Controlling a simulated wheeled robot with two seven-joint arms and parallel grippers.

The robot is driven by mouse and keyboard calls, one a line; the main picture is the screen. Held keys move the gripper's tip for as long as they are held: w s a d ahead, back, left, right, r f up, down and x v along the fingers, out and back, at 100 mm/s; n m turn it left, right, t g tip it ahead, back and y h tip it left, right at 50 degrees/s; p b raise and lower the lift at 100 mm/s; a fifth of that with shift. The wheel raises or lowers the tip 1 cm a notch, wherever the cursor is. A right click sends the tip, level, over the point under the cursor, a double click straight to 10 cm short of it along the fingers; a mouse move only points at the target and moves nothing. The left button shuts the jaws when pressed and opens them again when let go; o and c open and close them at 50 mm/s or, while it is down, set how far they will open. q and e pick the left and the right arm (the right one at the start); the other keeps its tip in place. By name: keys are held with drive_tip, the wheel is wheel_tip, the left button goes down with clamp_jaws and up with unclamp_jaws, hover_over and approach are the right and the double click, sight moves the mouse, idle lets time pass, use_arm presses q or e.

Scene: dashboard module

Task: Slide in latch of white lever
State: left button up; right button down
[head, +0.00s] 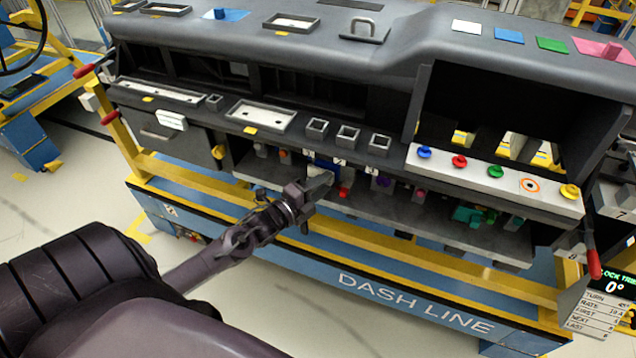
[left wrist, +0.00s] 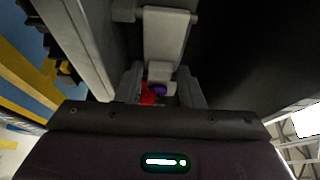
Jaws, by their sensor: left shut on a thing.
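The white lever (head: 315,170) is a small pale piece on the shelf under the dashboard, partly covered by my left gripper. My left gripper (head: 318,187) reaches under the dashboard's lower edge and is shut on this pale piece. In the left wrist view, a pale grey bar (left wrist: 165,35) runs down to a small block between the fingertips (left wrist: 160,82). The latch cannot be told apart clearly. My right gripper is not in view.
A red knob (head: 343,193) and a purple knob (head: 383,182) sit right of the gripper on the same shelf (head: 400,212). The dashboard's overhang (head: 300,147) is close above. A yellow rail (head: 380,243) runs below. A white block (head: 172,120) is on the left drawer front.

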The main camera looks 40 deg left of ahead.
use_arm(q)
drive_tip(key=shift+w+n+y, duration=0.15)
drive_tip(key=shift+n+y, duration=0.25)
drive_tip(key=shift+y, duration=0.2)
drive_tip(key=o, duration=0.8)
drive_tip(key=shift+c, duration=0.2)
drive_tip(key=s+a+b, duration=0.1)
drive_tip(key=s, duration=0.6)
drive_tip(key=shift+s, duration=0.35)
